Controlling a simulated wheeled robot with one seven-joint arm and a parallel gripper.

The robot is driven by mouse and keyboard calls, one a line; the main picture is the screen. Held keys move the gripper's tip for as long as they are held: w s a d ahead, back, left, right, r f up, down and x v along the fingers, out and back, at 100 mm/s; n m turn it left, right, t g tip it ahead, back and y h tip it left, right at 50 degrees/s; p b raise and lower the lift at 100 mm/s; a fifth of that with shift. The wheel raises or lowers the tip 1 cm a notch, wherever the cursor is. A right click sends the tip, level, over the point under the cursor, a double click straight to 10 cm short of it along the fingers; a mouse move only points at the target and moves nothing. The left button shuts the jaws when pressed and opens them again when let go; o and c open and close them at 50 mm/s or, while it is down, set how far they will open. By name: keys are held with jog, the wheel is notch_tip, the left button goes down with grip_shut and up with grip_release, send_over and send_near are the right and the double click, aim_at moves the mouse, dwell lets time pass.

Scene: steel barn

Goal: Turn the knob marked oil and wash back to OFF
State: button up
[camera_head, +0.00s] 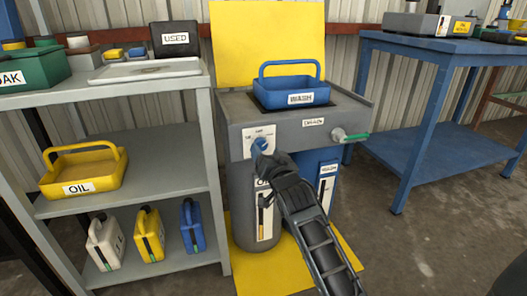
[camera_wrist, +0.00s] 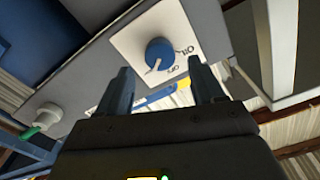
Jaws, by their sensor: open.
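The blue knob (camera_head: 259,144) sits on a white label plate on the front of the grey washing station. In the wrist view the knob (camera_wrist: 160,54) shows a white pointer line toward the lower left, turned away from the OIL and OFF marks on its right. The wash mark cannot be read there. My gripper (camera_head: 263,157) is just in front of the knob, reaching up from below. Its two fingers stand apart in the wrist view, one on each side below the knob, with nothing between them. I cannot tell whether they touch it.
A blue WASH tray (camera_head: 290,92) stands on top of the station. A drain valve with a green handle (camera_head: 355,137) juts out at the right. A grey shelf (camera_head: 150,186) stands close on the left, a blue table (camera_head: 425,146) on the right.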

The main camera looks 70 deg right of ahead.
aim_at(261, 146)
jog(key=shift+b+x, duration=0.35)
jog(key=shift+x, duration=1.55)
jog(key=shift+c, duration=0.2)
jog(key=c, duration=1)
jog(key=shift+a+r+n+p, duration=0.1)
jog(key=shift+n+p, duration=0.3)
jog(key=shift+r+n+p, duration=0.1)
jog(key=shift+n+p, duration=0.75)
jog(key=shift+n, duration=0.05)
jog(key=n+p, duration=0.1)
jog(key=n, duration=0.1)
jog(key=shift+w+n+p, duration=0.1)
jog(key=shift+n+p, duration=0.3)
jog(key=n+p, duration=0.2)
jog(key=n, duration=0.3)
jog(key=shift+n, duration=0.3)
